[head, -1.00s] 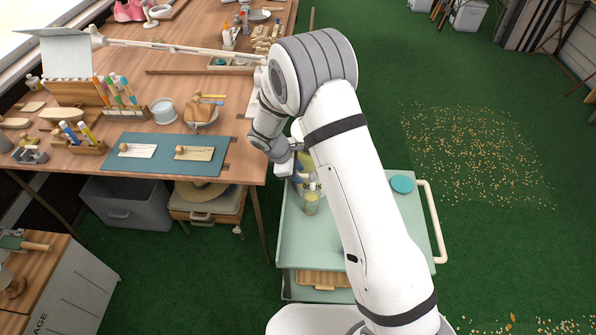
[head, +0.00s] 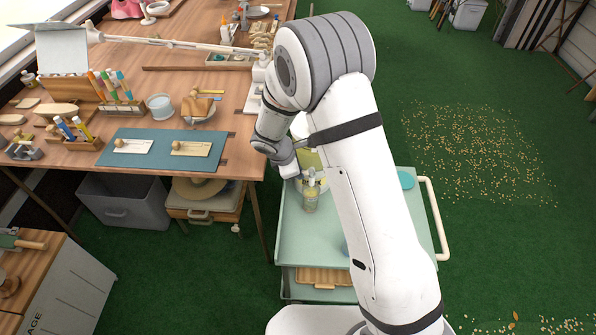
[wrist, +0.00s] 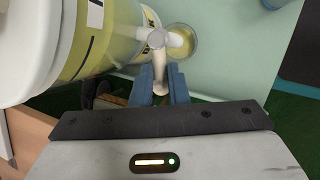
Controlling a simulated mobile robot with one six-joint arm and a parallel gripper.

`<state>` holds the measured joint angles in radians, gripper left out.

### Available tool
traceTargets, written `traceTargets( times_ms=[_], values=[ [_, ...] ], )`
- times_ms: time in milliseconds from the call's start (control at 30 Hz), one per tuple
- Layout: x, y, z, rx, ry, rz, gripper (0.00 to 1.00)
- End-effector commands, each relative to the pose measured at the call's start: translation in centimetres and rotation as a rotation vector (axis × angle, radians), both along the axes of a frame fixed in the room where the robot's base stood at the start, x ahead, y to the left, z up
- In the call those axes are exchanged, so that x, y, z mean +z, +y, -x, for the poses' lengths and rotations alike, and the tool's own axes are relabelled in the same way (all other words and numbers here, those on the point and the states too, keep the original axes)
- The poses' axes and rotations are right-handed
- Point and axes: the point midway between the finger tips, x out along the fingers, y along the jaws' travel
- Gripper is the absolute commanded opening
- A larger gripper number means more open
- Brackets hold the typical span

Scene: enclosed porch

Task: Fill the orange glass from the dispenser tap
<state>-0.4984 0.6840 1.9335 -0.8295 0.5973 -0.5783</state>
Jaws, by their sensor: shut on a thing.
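The dispenser, a clear-walled vessel of yellow liquid with white parts, fills the upper left of the wrist view (wrist: 112,35). Its white tap (wrist: 158,42) points out over a small glass (wrist: 186,50). The glass shows a pale yellow tint rather than a clear orange; its fill level is hard to read. In the head view the glass (head: 311,201) stands upright on the pale green cart top, in front of the dispenser, which my arm largely hides. My gripper (wrist: 160,85) has its blue fingertips shut on the tap's lever.
The green cart top (head: 300,240) is mostly clear in front of the glass. A cluttered wooden workbench (head: 235,145) stands close on the left.

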Motion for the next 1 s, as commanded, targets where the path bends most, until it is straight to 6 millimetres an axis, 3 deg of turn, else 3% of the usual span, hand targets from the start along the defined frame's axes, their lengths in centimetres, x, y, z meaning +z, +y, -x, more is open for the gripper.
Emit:
traceTargets(
  times_ms=[233, 267, 500, 767, 1000],
  values=[
    [0.0, 0.1, 0.1, 0.003, 0.001, -0.001, 0.00],
    [0.0, 0.1, 0.1, 0.002, 0.001, -0.001, 0.16],
    [0.0, 0.1, 0.1, 0.002, 0.001, 0.000, 0.35],
    [0.2, 0.1, 0.1, 0.001, 0.001, -0.001, 0.36],
    [3.1, 1.2, 0.9, 0.003, -0.003, -0.002, 0.36]
  ],
)
